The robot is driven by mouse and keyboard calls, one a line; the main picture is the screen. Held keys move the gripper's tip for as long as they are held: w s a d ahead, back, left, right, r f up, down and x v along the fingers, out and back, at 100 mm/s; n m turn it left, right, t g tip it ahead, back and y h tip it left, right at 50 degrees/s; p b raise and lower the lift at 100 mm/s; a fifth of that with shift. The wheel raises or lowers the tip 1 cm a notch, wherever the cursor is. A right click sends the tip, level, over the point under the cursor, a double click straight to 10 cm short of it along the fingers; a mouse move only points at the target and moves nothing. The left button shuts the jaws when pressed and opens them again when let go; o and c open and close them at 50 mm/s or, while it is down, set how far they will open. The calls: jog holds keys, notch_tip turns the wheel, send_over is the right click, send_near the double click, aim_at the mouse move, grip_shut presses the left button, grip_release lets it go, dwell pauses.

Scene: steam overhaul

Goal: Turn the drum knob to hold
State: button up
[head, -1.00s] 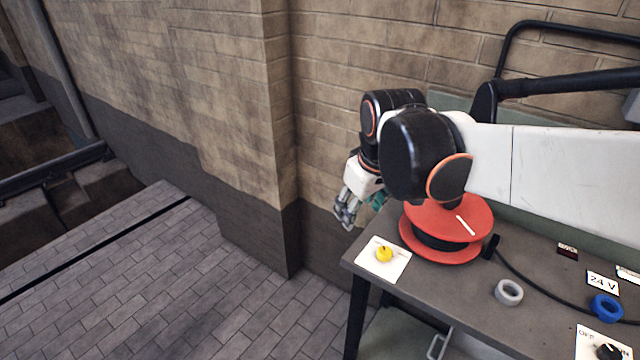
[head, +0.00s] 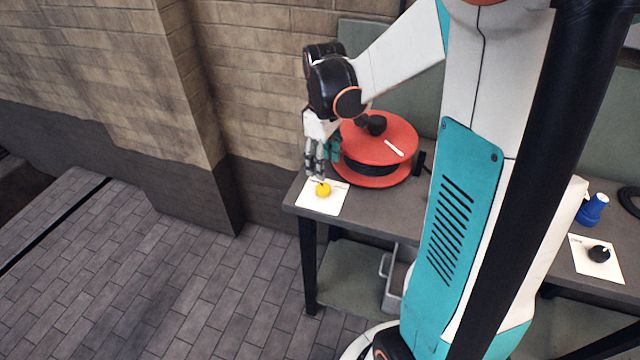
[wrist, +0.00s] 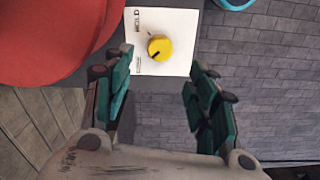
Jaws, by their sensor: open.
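The drum knob is a small yellow knob (head: 323,189) on a white plate (head: 321,206) at the left end of the bench. In the wrist view the yellow knob (wrist: 159,48) has a dark pointer mark toward its lower left. The plate (wrist: 178,18) carries the word HOLD near its upper left; other lettering lower on that side is too small to read. My gripper (head: 319,174) is just above the knob in the head view. In the wrist view my gripper (wrist: 164,80) is open and empty, its teal fingers apart on either side below the knob. Contact with the knob does not show.
A red cable drum (head: 377,140) stands right behind the plate, close to my gripper. A black knob (head: 599,254) on another white plate and a blue item (head: 591,209) are farther right on the bench (head: 375,208). A brick wall is behind; the paved floor at left is clear.

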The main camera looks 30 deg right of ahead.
aim_at(323, 187)
notch_tip(323, 187, down, 9)
jog(key=b, duration=0.2)
jog(key=shift+r+b, duration=0.1)
jog(key=shift+b, duration=0.3)
jog(key=shift+c, duration=0.4)
jog(key=c, duration=1)
